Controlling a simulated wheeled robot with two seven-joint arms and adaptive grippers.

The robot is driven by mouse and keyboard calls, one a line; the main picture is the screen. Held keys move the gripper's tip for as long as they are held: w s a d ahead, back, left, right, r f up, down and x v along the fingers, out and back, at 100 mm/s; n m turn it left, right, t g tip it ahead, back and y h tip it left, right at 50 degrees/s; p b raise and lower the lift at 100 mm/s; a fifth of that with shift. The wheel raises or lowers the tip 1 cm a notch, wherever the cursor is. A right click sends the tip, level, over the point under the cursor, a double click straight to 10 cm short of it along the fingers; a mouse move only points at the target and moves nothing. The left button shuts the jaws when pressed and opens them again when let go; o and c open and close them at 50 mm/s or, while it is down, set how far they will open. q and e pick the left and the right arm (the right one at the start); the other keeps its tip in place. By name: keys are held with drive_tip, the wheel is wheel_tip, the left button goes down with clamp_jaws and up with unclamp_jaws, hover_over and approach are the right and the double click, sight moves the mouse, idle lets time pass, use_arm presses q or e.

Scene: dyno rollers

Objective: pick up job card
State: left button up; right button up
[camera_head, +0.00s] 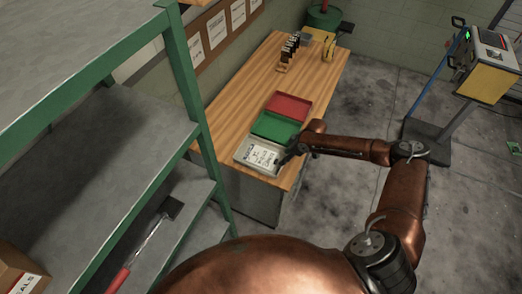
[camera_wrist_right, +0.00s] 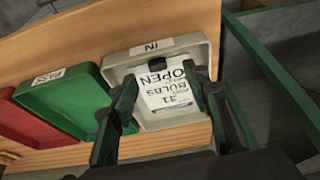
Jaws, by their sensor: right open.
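The job card (camera_head: 263,156) is a white printed card lying in a pale tray (camera_head: 243,143) at the near end of the wooden bench. In the right wrist view the card (camera_wrist_right: 160,90) reads "OPEN" and "BULBS", and the tray (camera_wrist_right: 116,57) carries an "IN" label. My right gripper (camera_head: 284,160) is at the tray's right side, over the card's edge. In the wrist view my right gripper (camera_wrist_right: 160,88) is open, with its fingers either side of the card; I cannot tell whether they touch it. My left gripper is not in view.
A green tray (camera_head: 273,127) and a red tray (camera_head: 289,106) line the wooden bench (camera_head: 240,90) behind the pale tray. A green-framed shelf (camera_head: 190,85) stands close on the left. A yellow machine (camera_head: 487,80) stands at the right. Open floor lies right of the bench.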

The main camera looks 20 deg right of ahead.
sight(277, 161)
drive_tip(key=shift+w+a+f, duration=0.2)
drive_tip(key=shift+w+f, duration=0.45)
drive_tip(key=shift+w, duration=0.15)
drive_tip(key=shift+x, duration=1.05)
drive_tip(key=x, duration=0.2)
drive_tip(key=shift+f, duration=0.4)
drive_tip(key=shift+w+a+f, duration=0.1)
drive_tip(key=shift+w+f, duration=0.05)
drive_tip(key=shift+f, duration=0.25)
drive_tip(key=c, duration=0.7)
clamp_jaws()
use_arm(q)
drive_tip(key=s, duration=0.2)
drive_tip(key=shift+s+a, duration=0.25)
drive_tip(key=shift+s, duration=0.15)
use_arm(e)
drive_tip(key=shift+r, duration=0.15)
